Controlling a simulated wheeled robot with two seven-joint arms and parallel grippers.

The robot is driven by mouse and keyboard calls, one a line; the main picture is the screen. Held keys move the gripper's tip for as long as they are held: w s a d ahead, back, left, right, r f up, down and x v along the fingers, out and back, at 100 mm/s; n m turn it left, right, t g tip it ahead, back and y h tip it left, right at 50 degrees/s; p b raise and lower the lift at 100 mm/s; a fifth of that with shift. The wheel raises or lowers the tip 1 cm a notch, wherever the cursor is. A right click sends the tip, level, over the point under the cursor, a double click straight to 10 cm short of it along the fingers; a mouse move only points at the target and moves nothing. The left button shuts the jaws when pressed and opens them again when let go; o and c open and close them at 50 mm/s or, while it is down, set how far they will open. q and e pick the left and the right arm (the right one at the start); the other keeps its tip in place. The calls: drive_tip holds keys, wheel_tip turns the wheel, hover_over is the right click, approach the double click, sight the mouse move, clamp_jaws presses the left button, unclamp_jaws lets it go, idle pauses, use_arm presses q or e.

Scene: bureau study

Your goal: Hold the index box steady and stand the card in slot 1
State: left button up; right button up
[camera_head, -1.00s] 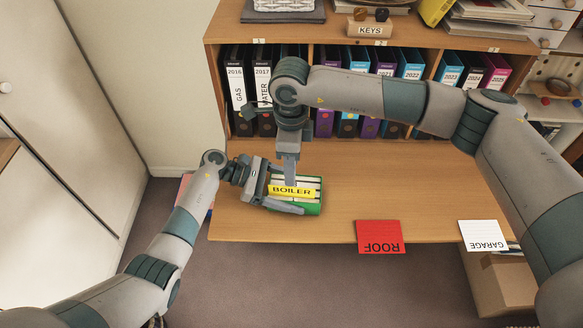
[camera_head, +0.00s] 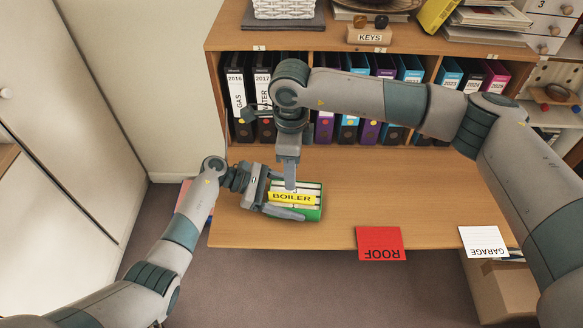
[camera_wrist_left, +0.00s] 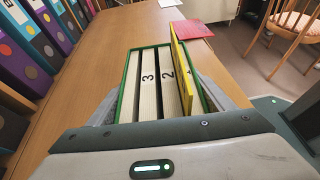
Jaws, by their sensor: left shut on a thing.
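The green-edged index box (camera_head: 311,213) stands on the wooden desk, with pale dividers marked 3 and 2 in the left wrist view (camera_wrist_left: 125,85). My left gripper (camera_head: 285,203) is shut on the box, with fingers along its sides.
A red ROOF card (camera_head: 381,243) and a white GARAGE card (camera_head: 483,241) lie at the desk's front edge. Binders (camera_head: 350,118) fill the shelf behind. A cardboard box (camera_head: 503,290) stands below on the floor. The desk right of the index box is clear.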

use_arm(q)
drive_tip(key=o, duration=1.6)
drive_tip(key=v, duration=1.2)
drive_tip(key=shift+a, duration=0.1)
